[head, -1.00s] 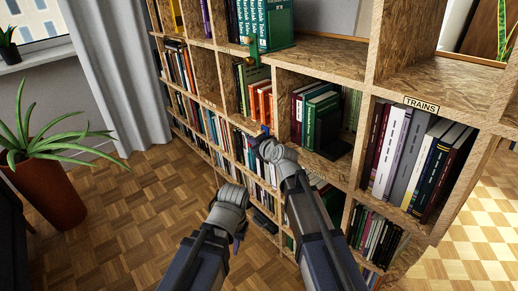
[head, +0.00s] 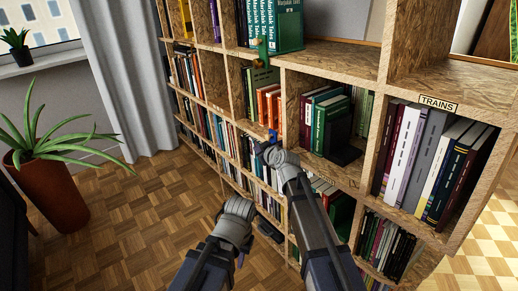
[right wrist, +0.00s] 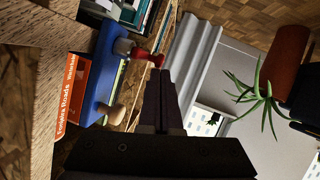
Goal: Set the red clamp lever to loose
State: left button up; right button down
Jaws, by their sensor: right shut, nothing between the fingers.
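The red clamp lever (right wrist: 148,57) shows in the right wrist view. It sticks out from a grey pivot on a blue clamp body (right wrist: 100,85), which also has a pale wooden knob (right wrist: 112,113). My right gripper (right wrist: 166,76) is shut and empty, its tips just beside the lever's free end; I cannot tell whether they touch. In the head view a small blue part of the clamp (head: 272,134) shows at the shelf edge, just beyond my right gripper (head: 262,148), and the lever is hidden. My left gripper (head: 238,240) hangs lower, away from the shelf; its fingers are not clear.
The wooden bookwall (head: 390,135) fills the right side, with books in several compartments. An orange book (right wrist: 75,95) stands close to the clamp. A potted plant (head: 48,190) and a grey curtain (head: 125,80) are at left. Parquet floor between is clear.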

jog(key=f+g+h+p, duration=0.1)
jog(key=g+h+p, duration=0.1)
jog(key=g, duration=0.1)
jog(key=f+n+g+h+p, duration=0.1)
jog(key=g+h+p, duration=0.1)
jog(key=g+p, duration=0.1)
jog(key=f+g+h+p, duration=0.1)
jog(key=g+h+p, duration=0.2)
jog(key=g, duration=0.2)
jog(key=shift+w+a+f, duration=0.1)
jog(key=shift+w+a, duration=0.15)
jog(key=shift+w, duration=0.1)
dwell(0.6)
jog(key=shift+p, duration=0.35)
jog(key=shift+r+p, duration=0.75)
jog(key=shift+r, duration=0.05)
